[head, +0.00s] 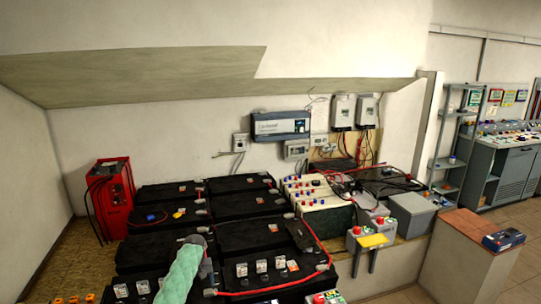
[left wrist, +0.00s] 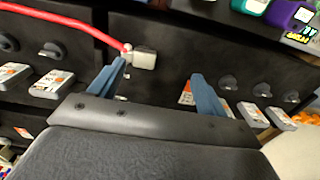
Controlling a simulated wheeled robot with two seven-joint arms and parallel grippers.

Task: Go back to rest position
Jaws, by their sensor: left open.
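My left gripper (head: 197,241) reaches in low in the head view, over the black batteries (head: 250,235). Its fingers are hard to make out there. In the left wrist view my left gripper (left wrist: 157,87) shows two blue fingers spread apart, with nothing held between them. Behind the fingers lies a black battery top (left wrist: 165,75) with a grey terminal block (left wrist: 144,58), where a red cable (left wrist: 60,20) ends. My right gripper does not show in either view.
A red charger unit (head: 113,195) stands at the left. White batteries (head: 318,195) and a grey button box (head: 370,233) with a yellow label are at the right. A brick-topped ledge (head: 470,225) carries a small dark device (head: 503,240). Floor shows at far right.

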